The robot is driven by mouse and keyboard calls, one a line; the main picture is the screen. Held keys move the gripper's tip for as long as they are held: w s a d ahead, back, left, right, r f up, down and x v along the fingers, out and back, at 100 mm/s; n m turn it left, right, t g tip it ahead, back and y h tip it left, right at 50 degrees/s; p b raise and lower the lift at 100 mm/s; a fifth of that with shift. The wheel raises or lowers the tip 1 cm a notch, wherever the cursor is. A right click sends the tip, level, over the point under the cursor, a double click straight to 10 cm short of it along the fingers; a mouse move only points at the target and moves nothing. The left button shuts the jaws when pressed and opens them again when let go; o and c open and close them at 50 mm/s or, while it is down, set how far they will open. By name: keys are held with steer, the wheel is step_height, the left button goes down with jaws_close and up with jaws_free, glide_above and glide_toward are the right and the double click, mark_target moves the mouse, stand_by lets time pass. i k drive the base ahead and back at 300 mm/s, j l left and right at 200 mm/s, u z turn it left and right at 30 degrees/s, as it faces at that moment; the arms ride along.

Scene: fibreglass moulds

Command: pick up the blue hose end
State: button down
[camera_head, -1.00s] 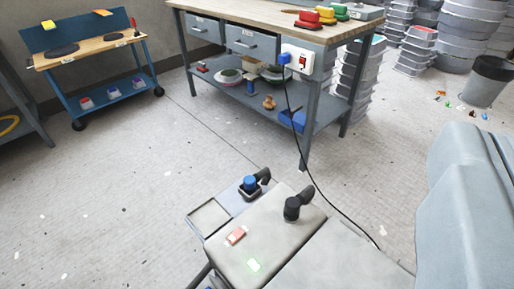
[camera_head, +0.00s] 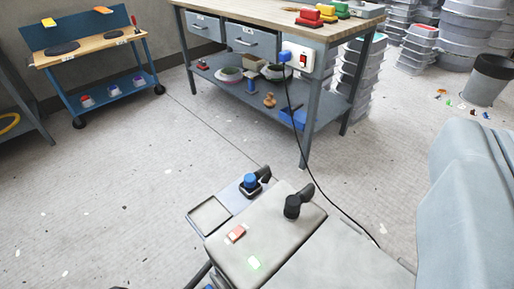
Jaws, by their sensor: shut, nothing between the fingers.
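I cannot make out a blue hose end for certain. A small blue plug (camera_head: 284,57) with a black cable sits at a white switch box on the front of the workbench. The cable hangs down and runs along the floor to the right. A blue round cap (camera_head: 250,181) on a black fitting shows near the middle, on a light grey unit low in the picture. A blue bin (camera_head: 296,117) stands on the bench's lower shelf. My gripper does not show in this view, and nothing is seen held.
The workbench (camera_head: 247,84) has red, yellow and green items on top. A blue cart (camera_head: 104,95) stands at the back left. Stacked grey tubs (camera_head: 466,35) and a dark bucket (camera_head: 488,80) are at the right. A large pale blue-grey form (camera_head: 470,200) fills the right edge. The left floor is mostly clear.

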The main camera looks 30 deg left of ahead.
mark_target(250, 179)
steer(key=k+j, duration=0.1)
steer(key=j, duration=0.2)
steer(key=k+j, duration=0.1)
steer(key=j, duration=0.25)
steer(key=k+j, duration=0.15)
steer(key=j, duration=0.15)
steer(key=k+j, duration=0.1)
steer(key=j, duration=0.2)
steer(key=i+j, duration=0.15)
steer(key=j, duration=0.3)
steer(key=i+j, duration=0.1)
steer(key=j, duration=0.3)
steer(key=i+j+z, duration=0.1)
steer(key=j, duration=0.35)
steer(key=i+j, duration=0.15)
steer(key=i, duration=0.2)
steer(key=i+j, duration=0.1)
steer(key=i, duration=0.25)
